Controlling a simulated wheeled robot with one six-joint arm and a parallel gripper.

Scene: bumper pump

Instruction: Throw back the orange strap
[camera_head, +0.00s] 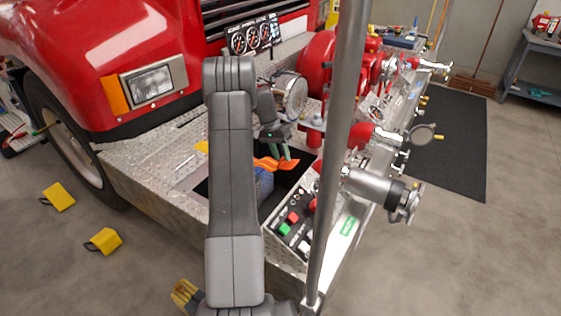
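The orange strap (272,164) shows as a short, bent band at the dark opening in the bumper deck, above a blue bundle (264,184). My arm hides the left part of the opening and perhaps part of the strap. My gripper (281,153) points down from the wrist, with its greenish fingers right at the strap. The fingers overlap the strap in this view. I cannot tell whether they touch it, or whether they are open or shut on it.
A grey upright pole (337,140) stands right of my gripper. A control panel (291,228) with coloured buttons lies in front of the opening. Red pump parts (317,65) and metal outlets (375,187) crowd the right. Yellow wheel chocks (104,241) lie on the floor at left.

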